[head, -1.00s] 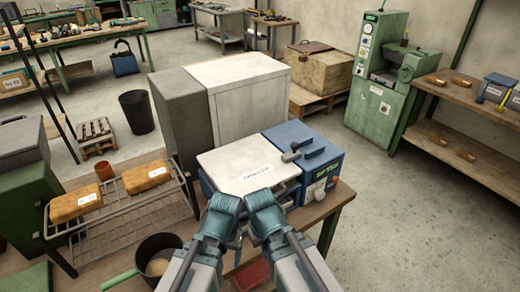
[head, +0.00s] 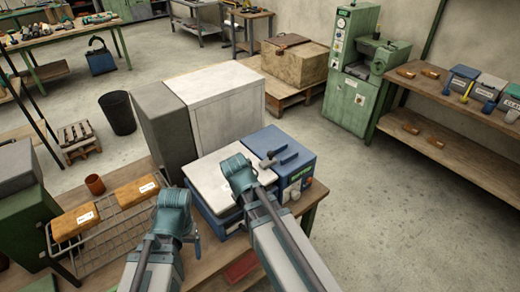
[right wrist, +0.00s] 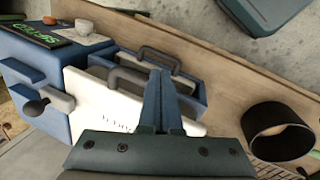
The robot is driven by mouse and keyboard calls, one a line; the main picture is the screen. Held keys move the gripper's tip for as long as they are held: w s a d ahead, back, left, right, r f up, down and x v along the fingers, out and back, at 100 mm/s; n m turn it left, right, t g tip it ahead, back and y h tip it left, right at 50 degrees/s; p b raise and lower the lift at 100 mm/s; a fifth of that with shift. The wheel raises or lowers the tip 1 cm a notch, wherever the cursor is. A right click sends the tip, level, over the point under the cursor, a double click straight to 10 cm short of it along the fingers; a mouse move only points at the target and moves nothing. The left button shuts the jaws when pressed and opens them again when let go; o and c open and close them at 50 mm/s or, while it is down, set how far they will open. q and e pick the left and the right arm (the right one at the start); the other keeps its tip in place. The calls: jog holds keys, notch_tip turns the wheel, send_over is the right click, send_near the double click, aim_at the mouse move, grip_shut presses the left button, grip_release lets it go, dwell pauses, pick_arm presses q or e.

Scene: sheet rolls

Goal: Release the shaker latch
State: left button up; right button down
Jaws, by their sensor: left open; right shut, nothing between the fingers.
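The shaker (head: 290,175) is a blue box with a white lid (head: 207,178) on the bench. A dark latch lever (head: 268,158) sits on its blue top, right of the lid. In the right wrist view the lever (right wrist: 40,104) with a dark knob is at the left. My right gripper (right wrist: 162,98) is shut and empty over the lid side, apart from the lever in the picture; a grey handle (right wrist: 125,78) is just behind its fingers. In the head view its wrist hides part of the lid. My left gripper (head: 195,236) is open and empty in front of the shaker's left side.
A white cabinet (head: 235,105) and a grey box (head: 165,125) stand behind the shaker. A wire rack (head: 130,215) with orange packs is at left. In the right wrist view a black pot (right wrist: 280,130) stands on the bench. Open floor lies to the right.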

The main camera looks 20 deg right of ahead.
pick_arm(q)
jog(key=shift+r, duration=0.55)
pick_arm(e)
jog(key=w+r+n+t+h, duration=0.4)
jog(key=w+n, duration=0.7)
jog(key=n, duration=0.6)
jog(key=shift+a+r+n+h, duration=0.3)
jog(key=shift+r+h, duration=0.9)
jog(key=shift+r, duration=1.05)
jog(key=shift+d+f, duration=0.1)
